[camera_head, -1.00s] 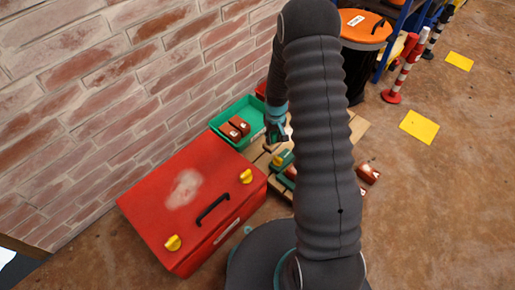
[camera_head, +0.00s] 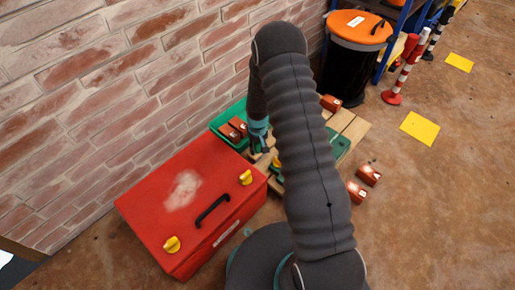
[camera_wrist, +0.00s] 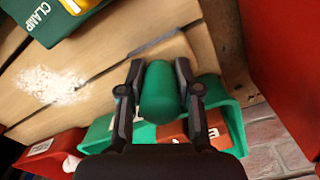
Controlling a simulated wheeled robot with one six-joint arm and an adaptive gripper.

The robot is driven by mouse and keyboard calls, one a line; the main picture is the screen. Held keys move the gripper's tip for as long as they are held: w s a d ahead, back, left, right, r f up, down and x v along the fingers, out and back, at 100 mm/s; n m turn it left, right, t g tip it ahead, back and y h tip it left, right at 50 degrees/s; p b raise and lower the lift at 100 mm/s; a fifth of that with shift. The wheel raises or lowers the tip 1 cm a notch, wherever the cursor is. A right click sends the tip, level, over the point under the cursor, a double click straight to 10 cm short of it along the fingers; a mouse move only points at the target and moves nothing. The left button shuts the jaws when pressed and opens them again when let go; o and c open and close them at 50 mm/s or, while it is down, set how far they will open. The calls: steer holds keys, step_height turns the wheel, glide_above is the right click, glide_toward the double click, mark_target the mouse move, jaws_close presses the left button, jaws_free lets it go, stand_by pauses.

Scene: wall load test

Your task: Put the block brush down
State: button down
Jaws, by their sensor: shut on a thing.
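The block brush (camera_wrist: 160,92) shows in the wrist view as a rounded green body between my fingers. My gripper (camera_wrist: 158,75) is shut on it, one dark finger on each side. In the head view my gripper (camera_head: 258,146) is low over the left part of the wooden pallet (camera_head: 352,130), beside the green crate and the red box. The brush cannot be made out clearly there. In the wrist view it is over or near the planks (camera_wrist: 90,75); I cannot tell whether it touches them. Its underside is hidden.
A green crate (camera_head: 219,122) holds reddish bricks (camera_head: 232,131) against the brick wall. A red box (camera_head: 150,200) stands in front. A green clamp case (camera_wrist: 60,12) lies on the planks, near a whitish patch (camera_wrist: 50,86). Loose bricks (camera_head: 369,175) lie at the right.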

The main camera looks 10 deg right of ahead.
steer(key=shift+f, duration=0.1)
steer(key=c, duration=0.8)
jaws_free()
